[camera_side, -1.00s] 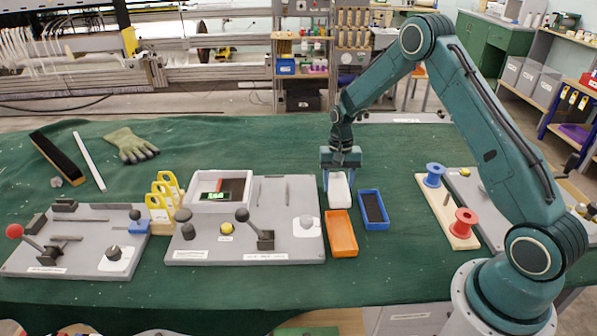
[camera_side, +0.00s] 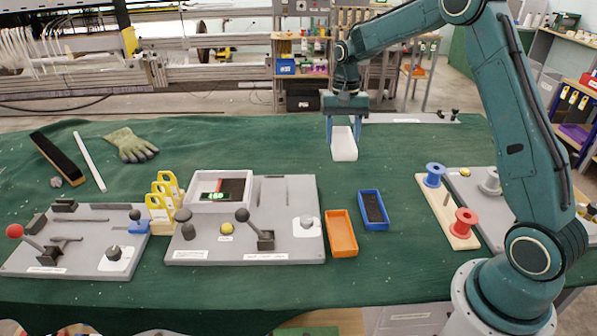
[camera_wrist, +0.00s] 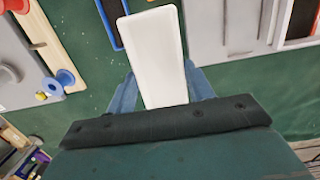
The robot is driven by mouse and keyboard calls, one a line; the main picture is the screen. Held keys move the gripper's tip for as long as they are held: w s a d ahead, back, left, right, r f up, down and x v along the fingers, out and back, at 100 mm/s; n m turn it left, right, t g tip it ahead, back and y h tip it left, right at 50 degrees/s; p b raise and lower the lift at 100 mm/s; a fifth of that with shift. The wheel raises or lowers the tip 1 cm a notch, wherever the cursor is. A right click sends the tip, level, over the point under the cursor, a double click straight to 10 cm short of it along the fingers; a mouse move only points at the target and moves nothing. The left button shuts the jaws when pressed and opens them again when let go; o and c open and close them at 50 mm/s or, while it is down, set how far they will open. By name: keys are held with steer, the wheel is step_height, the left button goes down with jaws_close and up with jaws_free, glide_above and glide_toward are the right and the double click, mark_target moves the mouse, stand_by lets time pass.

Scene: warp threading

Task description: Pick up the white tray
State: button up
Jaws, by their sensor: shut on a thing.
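The white tray (camera_side: 344,145) hangs in the air above the green cloth, behind the orange and blue trays in the side view. My gripper (camera_side: 344,127) is shut on it, with one blue finger on each side. In the wrist view the white tray (camera_wrist: 156,55) stretches away from my gripper (camera_wrist: 162,88), between the two fingers. The near end of the tray is hidden behind the gripper body.
An orange tray (camera_side: 341,234) and a blue tray (camera_side: 373,210) lie on the green cloth (camera_side: 250,140). Left of them is a grey board (camera_side: 290,200) with levers and a white box. Right is a wooden strip (camera_side: 448,215) with blue and red spools.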

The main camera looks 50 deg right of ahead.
mark_target(341, 145)
steer(key=shift+r, duration=2.1)
steer(key=shift+w+a+f, duration=0.1)
steer(key=w+a+f, duration=1)
steer(key=w+a, duration=0.1)
steer(key=a, duration=0.3)
steer(key=shift+w+a, duration=0.2)
steer(key=shift+a, duration=0.05)
steer(key=shift+f, duration=0.25)
steer(key=shift+f, duration=2.7)
steer(key=shift+f, duration=1)
